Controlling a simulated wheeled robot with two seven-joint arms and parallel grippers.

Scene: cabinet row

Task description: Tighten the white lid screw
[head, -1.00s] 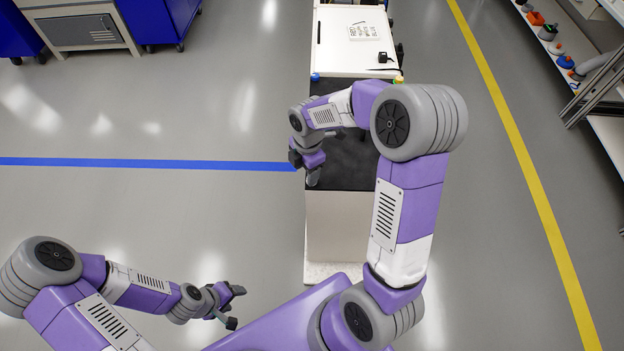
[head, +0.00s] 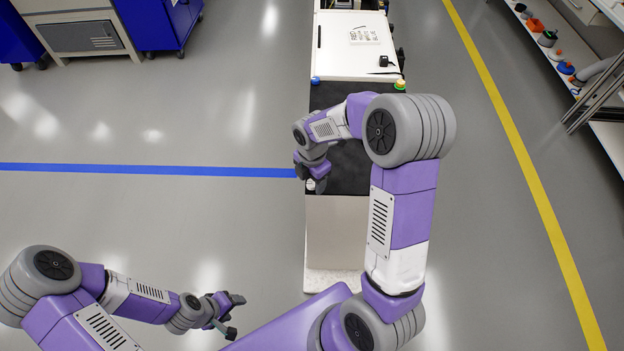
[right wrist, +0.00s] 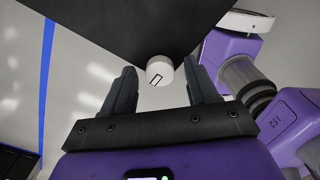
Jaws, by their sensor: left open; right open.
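In the head view the screw (head: 310,185) is a small white spot, partly hidden by my right gripper (head: 318,184) at the near left corner of the black top. My right gripper is open and empty. My left gripper (head: 236,315) is open and empty over the floor at lower left.
The black top (head: 350,176) lies on a pale cabinet (head: 336,235). A shelf (head: 607,140) stands at far right.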

